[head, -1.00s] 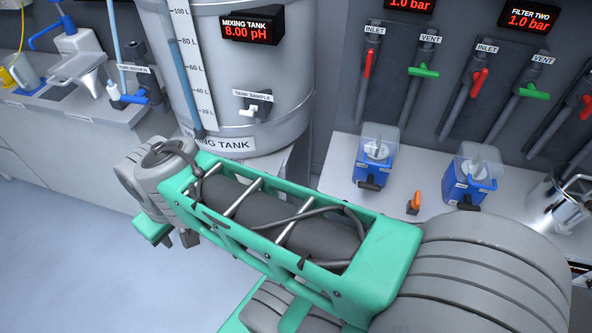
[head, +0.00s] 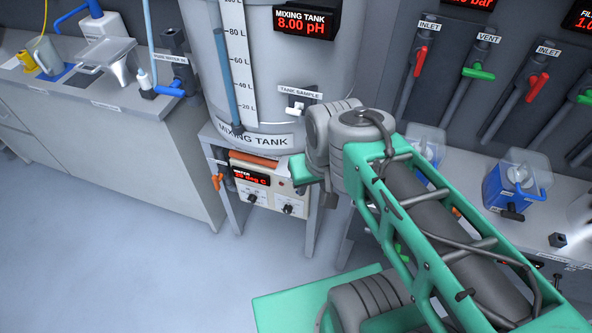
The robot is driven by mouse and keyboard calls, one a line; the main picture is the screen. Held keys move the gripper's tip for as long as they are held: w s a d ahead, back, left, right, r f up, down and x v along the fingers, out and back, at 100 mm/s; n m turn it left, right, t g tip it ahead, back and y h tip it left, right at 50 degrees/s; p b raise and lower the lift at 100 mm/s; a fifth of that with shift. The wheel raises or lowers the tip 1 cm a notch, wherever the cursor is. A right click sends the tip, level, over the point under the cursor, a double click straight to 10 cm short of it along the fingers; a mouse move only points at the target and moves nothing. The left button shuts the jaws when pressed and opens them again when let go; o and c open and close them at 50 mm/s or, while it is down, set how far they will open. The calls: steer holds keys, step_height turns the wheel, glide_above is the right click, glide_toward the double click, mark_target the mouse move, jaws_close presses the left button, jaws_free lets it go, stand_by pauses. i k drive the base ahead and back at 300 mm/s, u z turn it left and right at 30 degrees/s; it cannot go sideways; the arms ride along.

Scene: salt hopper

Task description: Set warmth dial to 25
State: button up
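Under the mixing tank, a heater-like panel (head: 265,188) shows a red display (head: 250,176) reading in deg C; its number is too small to read surely. Below the display sit two dark round dials, a left one (head: 251,198) and a right one (head: 288,209). Their labels are too small to read, so I cannot tell which is the warmth dial. My green and grey arm reaches in from the lower right, and its far joint is just right of the panel. My gripper's fingers do not show.
The mixing tank (head: 285,70) stands on a metal stand (head: 311,226) above the panel. An orange-handled valve (head: 217,181) is at the panel's left. A counter (head: 135,105) stands at left, and blue pump units (head: 507,190) at right. The floor (head: 150,245) in front is clear.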

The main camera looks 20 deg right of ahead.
mark_target(252, 199)
steer(key=u, duration=0.5)
steer(key=k, duration=0.6)
steer(key=u, duration=1.1)
steer(key=i, duration=0.75)
steer(key=u, duration=0.1)
